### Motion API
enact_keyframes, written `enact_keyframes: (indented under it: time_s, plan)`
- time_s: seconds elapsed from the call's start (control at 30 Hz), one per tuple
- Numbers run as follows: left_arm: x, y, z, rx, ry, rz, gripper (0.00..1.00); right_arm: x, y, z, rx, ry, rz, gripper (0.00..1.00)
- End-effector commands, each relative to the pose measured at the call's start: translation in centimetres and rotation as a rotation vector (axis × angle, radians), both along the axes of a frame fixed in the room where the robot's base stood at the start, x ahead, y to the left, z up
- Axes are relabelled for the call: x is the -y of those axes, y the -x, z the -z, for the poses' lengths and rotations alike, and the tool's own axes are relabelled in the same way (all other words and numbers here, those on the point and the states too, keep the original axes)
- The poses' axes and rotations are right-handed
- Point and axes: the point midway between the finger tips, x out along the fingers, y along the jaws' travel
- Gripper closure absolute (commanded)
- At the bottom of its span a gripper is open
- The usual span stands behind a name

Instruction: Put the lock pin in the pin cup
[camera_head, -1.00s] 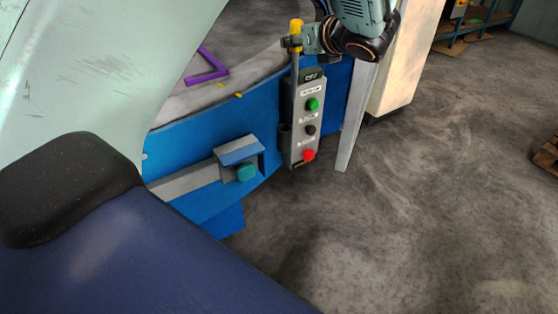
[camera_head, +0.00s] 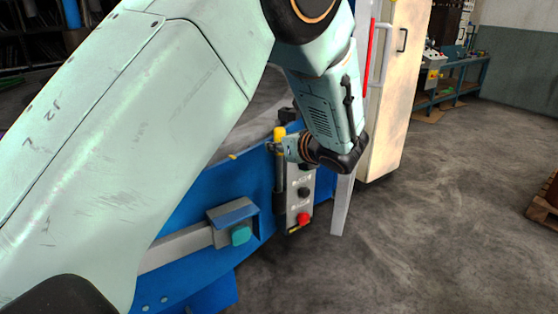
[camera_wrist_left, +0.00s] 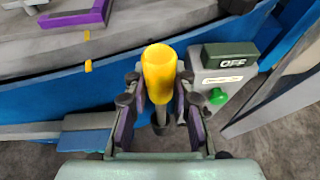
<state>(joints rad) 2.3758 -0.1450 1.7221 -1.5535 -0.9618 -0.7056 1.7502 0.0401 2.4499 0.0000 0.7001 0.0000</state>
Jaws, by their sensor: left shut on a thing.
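The lock pin has a yellow head (camera_head: 279,134) and a grey shaft, and stands about upright at the left side of a grey control box. My left gripper (camera_head: 284,150) is shut on it just below the head. In the left wrist view the yellow pin head (camera_wrist_left: 160,72) sits between the two fingers of my left gripper (camera_wrist_left: 158,92). The pin's lower end is near the box's left side. My right gripper is not in view.
The control box (camera_head: 294,212) has red and black buttons; its OFF sign (camera_wrist_left: 229,57) shows in the left wrist view. Left of it is a blue curved machine side (camera_head: 190,200) with a teal-button block (camera_head: 240,234). A pale cabinet (camera_head: 400,100) stands behind.

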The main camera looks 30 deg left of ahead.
Motion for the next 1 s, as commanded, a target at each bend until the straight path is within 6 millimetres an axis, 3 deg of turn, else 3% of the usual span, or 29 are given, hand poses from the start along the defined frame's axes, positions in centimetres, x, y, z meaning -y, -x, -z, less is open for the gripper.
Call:
enact_keyframes:
  time_s: [0.2, 0.63, 0.67, 0.9, 1.0]
  plan:
    - [0.0, 0.2, 3.0, -0.002, -0.001, 0.0, 1.0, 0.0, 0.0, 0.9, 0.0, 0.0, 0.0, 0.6]
    - [-0.1, 0.3, 3.4, -0.002, -0.001, 0.001, 1.0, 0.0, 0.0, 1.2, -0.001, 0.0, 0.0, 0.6]
    - [-0.1, 0.3, 3.4, -0.002, -0.001, 0.001, 0.73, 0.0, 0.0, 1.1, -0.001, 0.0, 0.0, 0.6]
    - [-0.1, 0.3, 3.3, -0.002, 0.0, 0.0, 0.53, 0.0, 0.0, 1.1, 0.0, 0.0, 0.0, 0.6]
    - [-0.1, 0.3, 3.3, -0.002, 0.0, 0.001, 0.53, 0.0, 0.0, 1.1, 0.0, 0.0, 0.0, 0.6]
